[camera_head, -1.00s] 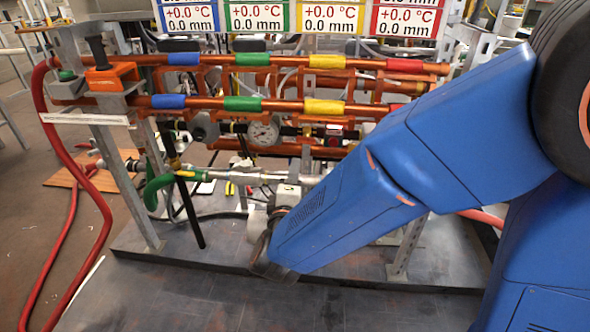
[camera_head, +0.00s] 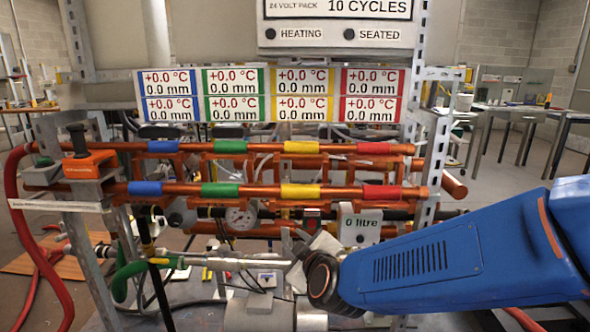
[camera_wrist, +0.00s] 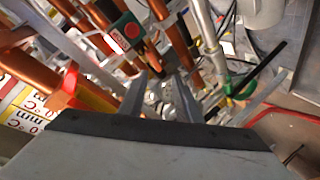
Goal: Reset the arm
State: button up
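My blue arm (camera_head: 440,255) reaches in from the right in the head view, its forearm nearly level. My gripper (camera_head: 295,245) is at its left end, in front of the lower part of the pipe rig, near the grey lever bar with the green handle (camera_head: 135,270). In the wrist view my gripper (camera_wrist: 162,98) shows two grey fingers with a gap between them, and I see nothing held. Whether the fingers touch any pipe is unclear.
Copper pipes (camera_head: 255,190) with coloured bands cross the rig behind my gripper. A white "0 litre" box (camera_head: 358,225) and a gauge (camera_head: 240,216) sit close by. A red hose (camera_head: 40,285) hangs at left. Open floor and tables (camera_head: 520,115) lie at right.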

jog(key=s+d+f+m+g+h, duration=0.1)
jog(key=s+d+m+g, duration=0.3)
jog(key=s+d, duration=0.9)
jog(key=s+d+f+m+g+h, duration=0.2)
jog(key=s+d+m+g, duration=0.3)
jog(key=s+d, duration=0.8)
jog(key=d+m+h, duration=0.1)
jog(key=d+m, duration=0.2)
jog(key=shift+f+h, duration=0.25)
jog(key=shift+h, duration=0.05)
